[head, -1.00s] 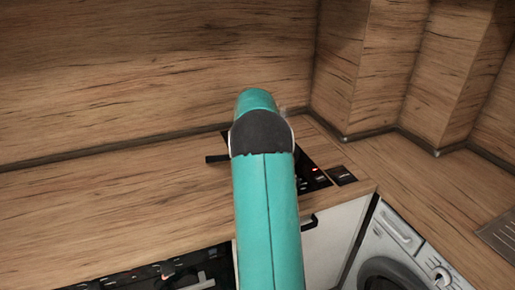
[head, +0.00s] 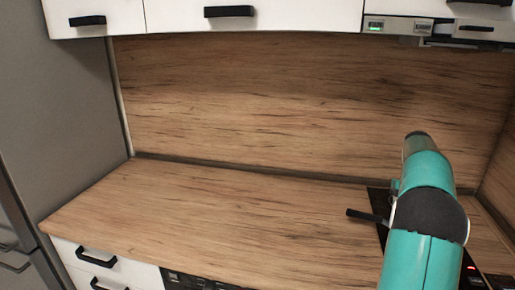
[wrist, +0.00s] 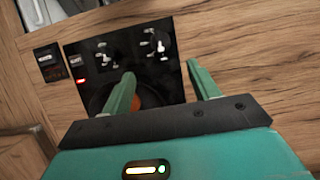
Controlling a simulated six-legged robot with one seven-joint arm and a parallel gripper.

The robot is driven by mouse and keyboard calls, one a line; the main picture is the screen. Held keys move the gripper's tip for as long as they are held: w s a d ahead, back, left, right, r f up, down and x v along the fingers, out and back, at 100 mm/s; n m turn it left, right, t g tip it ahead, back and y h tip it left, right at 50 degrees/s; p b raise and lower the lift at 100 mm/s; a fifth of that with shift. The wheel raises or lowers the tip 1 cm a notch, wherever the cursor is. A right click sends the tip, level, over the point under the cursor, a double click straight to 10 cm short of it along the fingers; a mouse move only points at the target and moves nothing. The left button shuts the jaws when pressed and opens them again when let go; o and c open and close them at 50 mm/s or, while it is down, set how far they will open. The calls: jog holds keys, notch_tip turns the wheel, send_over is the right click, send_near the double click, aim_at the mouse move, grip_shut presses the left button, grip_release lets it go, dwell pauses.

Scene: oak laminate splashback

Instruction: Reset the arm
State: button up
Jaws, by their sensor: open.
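My gripper (wrist: 160,69) is open in the wrist view, its two green fingers spread apart. It is above the black cooktop (wrist: 138,50). A dark round shape with an orange patch shows beside and behind the left finger; I cannot tell what it is, and the finger partly covers it. My teal arm (head: 425,225) reaches over the right end of the counter in the head view, hiding part of the cooktop. The fingers cannot be made out there.
A black handle (head: 366,216) sticks out left of the cooktop. The wooden counter (head: 220,220) is clear to the left. White upper cabinets (head: 270,12) hang above, and a tall grey appliance (head: 50,100) stands at the left.

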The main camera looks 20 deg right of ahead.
jog(key=a+r+n+t+h, duration=0.15)
jog(key=a+r, duration=0.35)
jog(key=a, duration=0.7)
jog(key=a+r+n+t+h, duration=0.15)
jog(key=a+r, duration=0.25)
jog(key=a, duration=0.8)
jog(key=s+a+f+n+t, duration=0.1)
jog(key=s+a+f+t, duration=0.1)
jog(key=s+a, duration=0.4)
jog(key=s+a+f+n+t, duration=0.2)
jog(key=s+a, duration=0.5)
jog(key=a, duration=0.7)
jog(key=shift+a+f+t+y, duration=0.3)
jog(key=shift+f+t+y, duration=0.15)
jog(key=shift+t, duration=0.75)
jog(key=shift+w, duration=0.1)
